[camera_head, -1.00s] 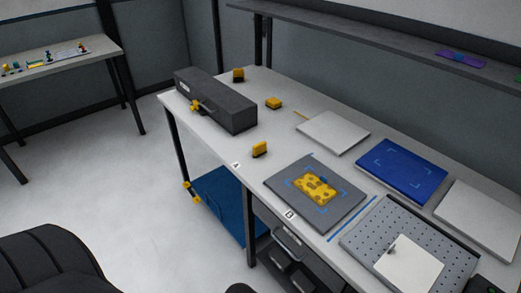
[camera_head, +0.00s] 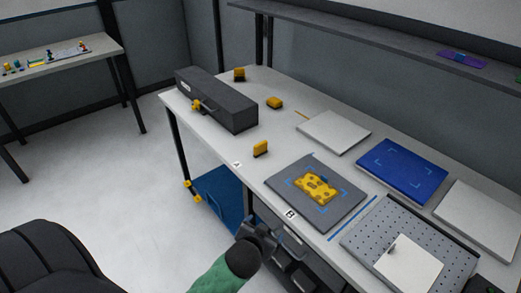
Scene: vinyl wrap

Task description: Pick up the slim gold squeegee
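A thin gold strip (camera_head: 301,115) lies on the white table beside the far-left corner of a white panel (camera_head: 333,132). It may be the slim gold squeegee, but it is too small to be sure. Small yellow block-like tools stand on the table: one at the back (camera_head: 239,75), one in the middle (camera_head: 274,103) and one near the front edge (camera_head: 260,149). My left gripper (camera_head: 268,231) is at the bottom centre, in front of the table edge, apart from all of these. Its fingers are too dark to read. My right gripper is out of view.
A long dark grey box (camera_head: 215,100) stands at the table's left end. A grey mat (camera_head: 342,210) with a yellow patterned piece (camera_head: 317,187), a blue panel (camera_head: 402,170) and a perforated plate (camera_head: 360,235) fill the right. A shelf (camera_head: 370,38) overhangs the back.

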